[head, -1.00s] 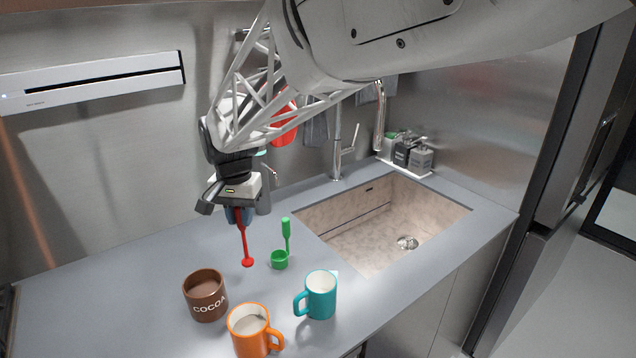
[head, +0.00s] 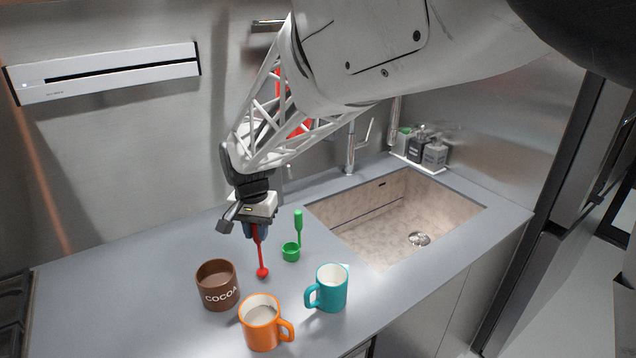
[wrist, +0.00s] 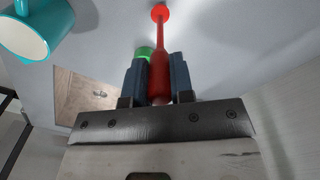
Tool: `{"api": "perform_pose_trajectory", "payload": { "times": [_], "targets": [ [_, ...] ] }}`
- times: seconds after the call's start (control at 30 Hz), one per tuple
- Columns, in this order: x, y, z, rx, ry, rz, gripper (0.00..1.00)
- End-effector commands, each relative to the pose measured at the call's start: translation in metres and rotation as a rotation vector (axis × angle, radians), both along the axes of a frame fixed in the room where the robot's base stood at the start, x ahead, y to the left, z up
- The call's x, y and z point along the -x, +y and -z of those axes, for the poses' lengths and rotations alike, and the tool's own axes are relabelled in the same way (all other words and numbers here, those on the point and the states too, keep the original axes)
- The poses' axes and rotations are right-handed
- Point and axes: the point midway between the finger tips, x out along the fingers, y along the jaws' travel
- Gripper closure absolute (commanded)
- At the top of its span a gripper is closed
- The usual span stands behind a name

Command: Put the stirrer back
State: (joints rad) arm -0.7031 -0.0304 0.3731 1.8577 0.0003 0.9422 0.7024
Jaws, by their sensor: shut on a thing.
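My gripper (head: 252,232) is shut on the red stirrer (head: 262,262), which hangs down with its round end lowest. In the wrist view the red stirrer (wrist: 160,50) sits between the two dark fingers of my gripper (wrist: 159,80). In the head view its round end shows over the counter, between the brown cocoa mug (head: 217,285) and the green scoop (head: 292,252); I cannot tell whether it touches the counter. The orange mug (head: 262,322) holds a pale drink and stands in front. The teal mug (head: 330,288) stands to its right.
The sink (head: 400,212) opens in the counter (head: 130,300) to the right, with a faucet (head: 352,150) behind it. Soap bottles (head: 425,147) stand on a tray at the back. The counter left of the brown mug is clear.

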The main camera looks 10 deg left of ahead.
Motion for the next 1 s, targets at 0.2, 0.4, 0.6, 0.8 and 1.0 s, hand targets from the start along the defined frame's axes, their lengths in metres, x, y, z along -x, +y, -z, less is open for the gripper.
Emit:
{"api": "perform_pose_trajectory", "payload": {
  "times": [0.2,0.4,0.6,0.8,1.0],
  "targets": [
    [0.0001,-0.0001,0.0099,-0.001,-0.001,0.000,1.00],
    [0.0002,-0.0001,0.0098,0.000,-0.001,0.000,1.00],
    [0.0002,-0.0002,0.0133,0.000,0.000,0.000,1.00],
    [0.0001,-0.0001,0.0129,0.000,-0.001,0.000,0.52],
    [0.0001,-0.0001,0.0128,0.000,-0.001,0.000,0.52]
  ]
}}
